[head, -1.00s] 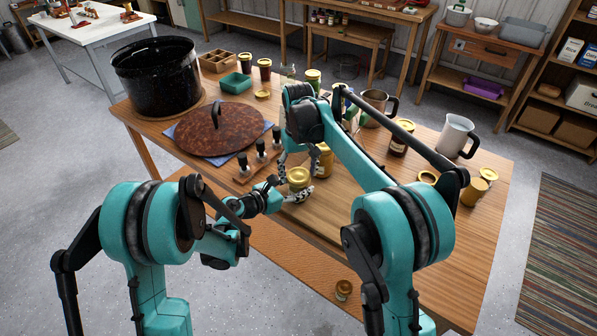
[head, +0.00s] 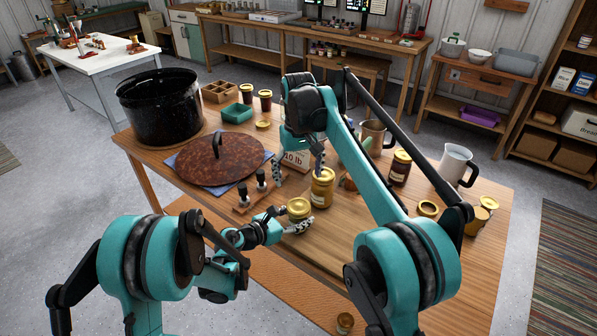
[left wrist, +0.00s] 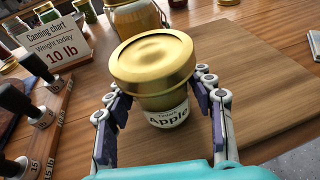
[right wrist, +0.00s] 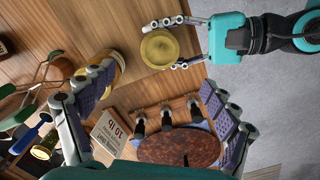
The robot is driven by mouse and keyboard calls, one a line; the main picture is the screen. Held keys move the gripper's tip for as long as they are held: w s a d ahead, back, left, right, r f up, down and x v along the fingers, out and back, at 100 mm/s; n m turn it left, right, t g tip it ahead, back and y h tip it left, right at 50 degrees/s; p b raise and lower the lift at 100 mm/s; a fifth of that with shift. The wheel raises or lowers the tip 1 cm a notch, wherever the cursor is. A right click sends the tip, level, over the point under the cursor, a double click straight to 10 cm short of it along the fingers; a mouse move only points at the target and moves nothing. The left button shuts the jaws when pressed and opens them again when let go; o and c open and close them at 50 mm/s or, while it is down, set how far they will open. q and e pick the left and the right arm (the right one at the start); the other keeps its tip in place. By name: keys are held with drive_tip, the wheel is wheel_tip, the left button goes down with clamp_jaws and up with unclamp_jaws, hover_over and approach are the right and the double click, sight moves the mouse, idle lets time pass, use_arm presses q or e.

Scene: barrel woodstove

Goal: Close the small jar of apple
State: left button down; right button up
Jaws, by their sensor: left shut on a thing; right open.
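The small jar of apple (left wrist: 167,116) has an "Apple" label in the left wrist view, and a gold lid (left wrist: 152,58) sits on its top. I cannot tell whether the lid is tight. My left gripper (head: 299,221) is shut around this jar (head: 298,212) at the near edge of the wooden board. In the left wrist view its fingers flank the jar. My right gripper (head: 298,170) is open and empty, above and behind the jar. In the right wrist view the gold lid (right wrist: 159,49) lies beyond my spread right fingers.
A larger gold-lidded jar (head: 322,188) stands close behind the small one. Black-handled weights (head: 262,185), a "10 lb" sign (head: 296,159) and a round brown pot lid (head: 213,158) are to the left. The board's (head: 345,235) right part is clear.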

drive_tip(key=shift+r, duration=0.75)
use_arm(q)
drive_tip(key=c, duration=0.5)
unclamp_jaws()
drive_tip(key=shift+c, duration=0.2)
drive_tip(key=v, duration=1.2)
drive_tip(key=shift+w+r, duration=0.1)
